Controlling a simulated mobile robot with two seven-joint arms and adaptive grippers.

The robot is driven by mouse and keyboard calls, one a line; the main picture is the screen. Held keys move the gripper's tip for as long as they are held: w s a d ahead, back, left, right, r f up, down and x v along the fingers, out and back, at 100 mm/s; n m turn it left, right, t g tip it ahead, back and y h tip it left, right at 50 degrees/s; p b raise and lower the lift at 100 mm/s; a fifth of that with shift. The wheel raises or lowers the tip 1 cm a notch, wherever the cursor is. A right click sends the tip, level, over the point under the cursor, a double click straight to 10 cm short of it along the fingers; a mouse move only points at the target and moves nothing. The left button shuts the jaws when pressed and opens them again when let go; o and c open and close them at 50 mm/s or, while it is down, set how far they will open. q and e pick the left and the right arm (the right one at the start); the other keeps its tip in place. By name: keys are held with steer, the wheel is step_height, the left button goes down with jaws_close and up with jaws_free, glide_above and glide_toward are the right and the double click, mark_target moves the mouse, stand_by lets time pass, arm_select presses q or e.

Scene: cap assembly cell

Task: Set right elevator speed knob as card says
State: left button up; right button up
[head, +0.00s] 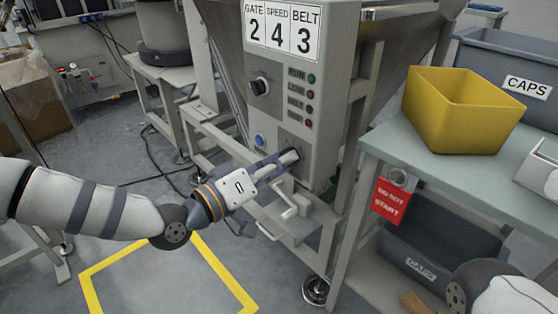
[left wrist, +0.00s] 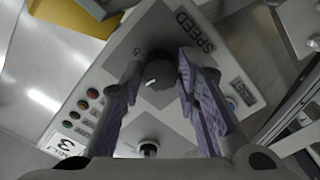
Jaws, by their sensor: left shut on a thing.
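The card (head: 283,32) on top of the grey control box reads GATE 2, SPEED 4, BELT 3. My left gripper (head: 291,157) is at the lower front of the box, its fingers over the knob there. In the left wrist view the dark speed knob (left wrist: 158,70) sits between the fingertips of my left gripper (left wrist: 158,78), which is shut on it. A white mark shows on the knob, and SPEED and a 5 are printed near it. I cannot tell which number the mark points to. My right gripper is out of view.
Another black knob (head: 259,87) is higher on the box, beside several indicator lights (head: 311,95). A blue button (head: 260,141) is left of my gripper. A crank handle (head: 290,212) stands below it. A table (head: 400,150) with a yellow bin (head: 462,112) is at right.

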arm_select(q)
steer(key=m+p, duration=0.2)
steer(key=m, duration=0.3)
steer(key=shift+f+m, duration=0.1)
steer(key=shift+m, duration=0.3)
stand_by(0.4)
steer(key=o, duration=1.2)
steer(key=shift+c, duration=0.2)
steer(key=v, duration=1.2)
